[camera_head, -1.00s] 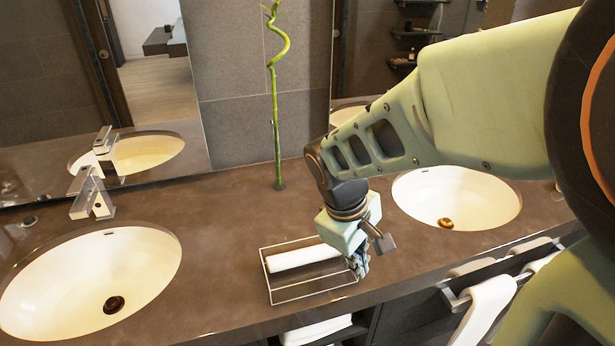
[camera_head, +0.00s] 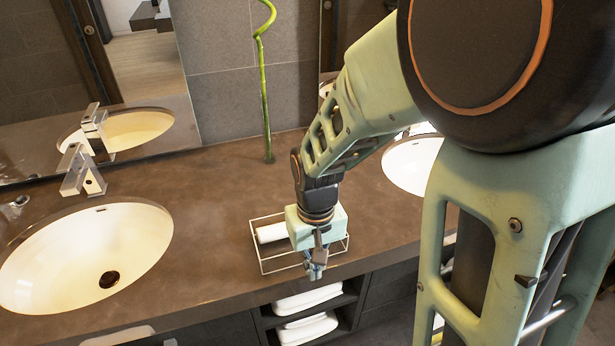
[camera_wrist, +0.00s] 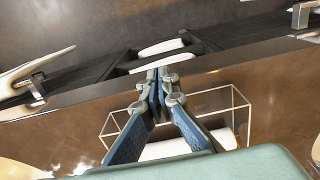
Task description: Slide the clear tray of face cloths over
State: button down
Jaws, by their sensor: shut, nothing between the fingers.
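The clear tray (camera_head: 262,262) is a see-through box with pale edges. It sits on the brown counter between the two basins, close to the front edge. A rolled white face cloth (camera_head: 270,233) lies in it, partly hidden behind my gripper. My gripper (camera_head: 315,275) points down at the front side of the tray, with its fingertips low near the counter edge. In the wrist view the fingers (camera_wrist: 158,85) meet at their tips with nothing between them, and the tray (camera_wrist: 236,95) shows behind them. I cannot tell whether the fingers touch the tray.
The left basin (camera_head: 60,260) and its faucet (camera_head: 80,170) lie to the left; the right basin (camera_head: 408,165) is partly behind my arm. A green bamboo stalk (camera_head: 265,100) stands at the back. Folded towels (camera_head: 307,298) sit on shelves below. The counter (camera_head: 215,240) left of the tray is bare.

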jog(key=w+f, duration=0.2)
jog(key=shift+w+a+f+p, duration=0.25)
jog(key=shift+w+a+p, duration=0.05)
jog(key=shift+w+a, duration=0.2)
jog(key=shift+w, duration=0.45)
